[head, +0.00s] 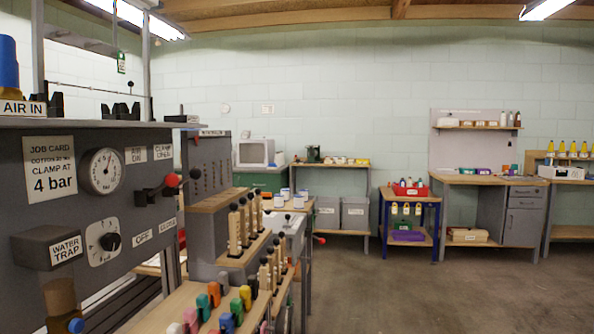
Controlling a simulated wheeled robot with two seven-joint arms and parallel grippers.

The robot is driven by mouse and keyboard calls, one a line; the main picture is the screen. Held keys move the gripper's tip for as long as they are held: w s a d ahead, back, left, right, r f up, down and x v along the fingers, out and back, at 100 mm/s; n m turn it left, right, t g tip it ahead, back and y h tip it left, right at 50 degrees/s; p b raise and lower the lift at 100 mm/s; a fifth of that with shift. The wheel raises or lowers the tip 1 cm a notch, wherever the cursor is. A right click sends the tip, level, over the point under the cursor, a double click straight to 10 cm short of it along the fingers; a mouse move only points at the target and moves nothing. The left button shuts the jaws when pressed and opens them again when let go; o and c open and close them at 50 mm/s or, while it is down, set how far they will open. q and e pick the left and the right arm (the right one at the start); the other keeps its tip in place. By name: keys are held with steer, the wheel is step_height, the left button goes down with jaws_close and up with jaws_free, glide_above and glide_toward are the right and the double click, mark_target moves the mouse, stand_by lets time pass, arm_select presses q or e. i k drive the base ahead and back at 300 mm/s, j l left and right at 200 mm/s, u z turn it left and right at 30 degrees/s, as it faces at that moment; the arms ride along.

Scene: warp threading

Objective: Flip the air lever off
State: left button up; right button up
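A grey panel (90,227) stands at the left. Between its "AIR ON" label (136,155) and "OFF" label (142,237) sits a dark lever mount (140,198). A rod runs from this area right and slightly up to a red ball (172,180). Neither of my grippers is in view.
A pressure gauge (101,171), a black dial (104,241) and a water trap box (50,248) are on the panel. Right of it are stepped racks with wooden pegs (234,232) and coloured handles (214,294). The floor (430,290) at the right is clear.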

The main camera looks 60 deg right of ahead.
mark_target(172, 179)
steer(key=l+z, duration=0.7)
steer(key=k+j, duration=0.1)
steer(key=k, duration=0.35)
